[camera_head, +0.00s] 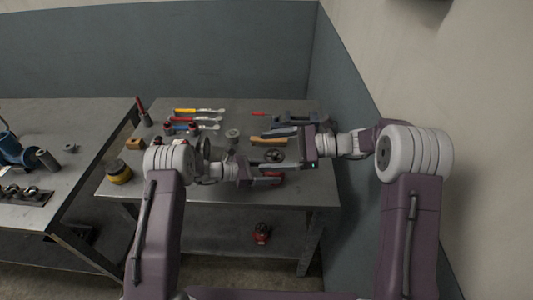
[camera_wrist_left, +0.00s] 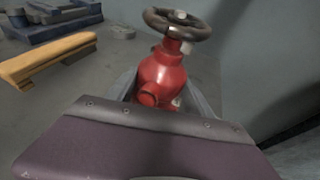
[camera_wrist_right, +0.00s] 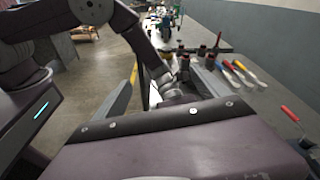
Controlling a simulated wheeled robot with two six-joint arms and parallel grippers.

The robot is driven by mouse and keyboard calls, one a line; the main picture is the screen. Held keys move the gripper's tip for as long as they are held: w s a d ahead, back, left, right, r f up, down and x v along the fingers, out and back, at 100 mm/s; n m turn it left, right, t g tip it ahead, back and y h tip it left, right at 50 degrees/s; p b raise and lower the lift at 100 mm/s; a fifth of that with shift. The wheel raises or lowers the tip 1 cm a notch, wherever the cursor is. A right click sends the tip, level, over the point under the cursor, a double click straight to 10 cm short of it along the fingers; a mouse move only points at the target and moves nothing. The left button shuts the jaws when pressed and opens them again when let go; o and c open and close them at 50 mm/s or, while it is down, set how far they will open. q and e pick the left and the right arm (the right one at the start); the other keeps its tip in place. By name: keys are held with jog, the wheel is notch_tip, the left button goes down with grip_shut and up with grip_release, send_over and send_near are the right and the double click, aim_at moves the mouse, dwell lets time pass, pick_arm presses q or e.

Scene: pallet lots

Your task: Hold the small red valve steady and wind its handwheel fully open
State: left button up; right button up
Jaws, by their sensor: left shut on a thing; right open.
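The small red valve (camera_wrist_left: 163,75) stands upright between the fingers of my left gripper (camera_head: 274,180), which is shut on its body. Its dark round handwheel (camera_wrist_left: 178,24) sits on top, clear of the left fingers; it also shows in the head view (camera_head: 274,156). My right gripper (camera_head: 284,149) comes in from the right with its fingers spread, close to the handwheel in the head view. I cannot tell whether it touches the wheel. In the right wrist view the fingers are wide apart and the valve is hidden.
Behind lie an orange-yellow handled tool (camera_head: 268,141) and blue-grey tools (camera_head: 280,132). Several colour-handled tools (camera_head: 199,111) lie farther back. A yellow and black round item (camera_head: 118,172) is at the left edge. Another red valve (camera_head: 262,234) is on the lower shelf. A wall closes the right side.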

aim_at(266, 153)
jog(key=w+d+f+m+t, duration=0.1)
jog(key=w, duration=0.1)
jog(key=w+d+f+m+t+y, duration=0.1)
jog(key=w, duration=0.1)
jog(key=w+d+f+m+y, duration=0.1)
jog(key=w, duration=0.1)
jog(key=shift+w+d+f+t, duration=0.15)
jog(key=shift+w+f+t, duration=0.1)
jog(key=shift+w+t, duration=0.15)
notch_tip(266, 153, down, 7)
jog(key=d+m+t, duration=0.1)
jog(key=d+m, duration=0.1)
jog(key=d, duration=0.1)
jog(key=x, duration=0.8)
jog(key=shift+w, duration=0.2)
jog(key=shift+c, duration=0.3)
